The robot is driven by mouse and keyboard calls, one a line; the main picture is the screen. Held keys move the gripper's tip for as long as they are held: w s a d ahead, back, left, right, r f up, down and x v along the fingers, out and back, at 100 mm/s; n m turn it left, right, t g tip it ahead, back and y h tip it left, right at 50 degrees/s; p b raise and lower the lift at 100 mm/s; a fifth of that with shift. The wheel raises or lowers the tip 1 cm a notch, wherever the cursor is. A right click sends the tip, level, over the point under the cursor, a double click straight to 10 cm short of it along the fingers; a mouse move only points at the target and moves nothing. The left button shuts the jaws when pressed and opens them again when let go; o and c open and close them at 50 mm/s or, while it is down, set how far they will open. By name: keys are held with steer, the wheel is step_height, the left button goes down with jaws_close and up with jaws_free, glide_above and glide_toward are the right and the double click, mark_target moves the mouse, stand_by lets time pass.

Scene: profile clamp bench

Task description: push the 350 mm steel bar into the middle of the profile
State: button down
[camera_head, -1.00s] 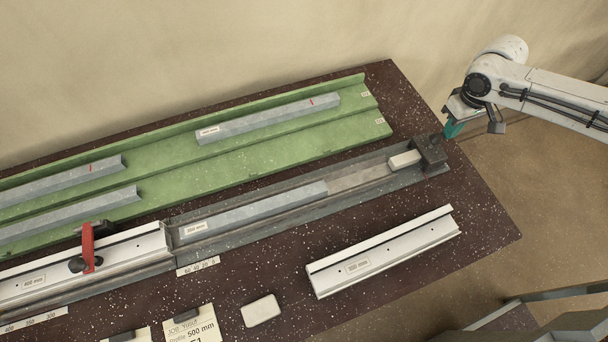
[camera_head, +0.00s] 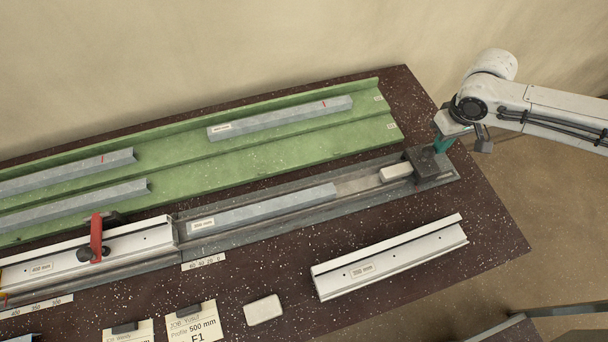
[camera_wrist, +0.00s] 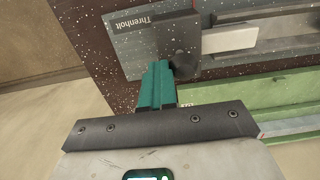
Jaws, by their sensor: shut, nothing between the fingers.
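A grey steel bar (camera_head: 262,208) with a small white label, too small to read surely, lies in the dark channel (camera_head: 225,243). Its left end is close to the right end of the white profile (camera_head: 125,245), which lies in line with it. A pale block (camera_head: 396,172) lies in the channel to the right of the bar, with a gap between them. A dark end block (camera_head: 430,162) closes the right end. My gripper (camera_head: 440,143) has its teal fingers shut and empty just behind this end block. The fingers show in the wrist view (camera_wrist: 159,68) beside a dark knob.
A red-handled clamp (camera_head: 96,238) stands over the white profile. A green rack (camera_head: 290,152) with several grey bars lies behind the channel. A loose white profile (camera_head: 390,258), a pale block (camera_head: 263,310) and job cards (camera_head: 195,322) lie in front.

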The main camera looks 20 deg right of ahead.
steer(key=shift+a+b, duration=2.15)
steer(key=shift+a, duration=10.15)
steer(key=shift+a+p, duration=2.35)
steer(key=shift+a, duration=11.4)
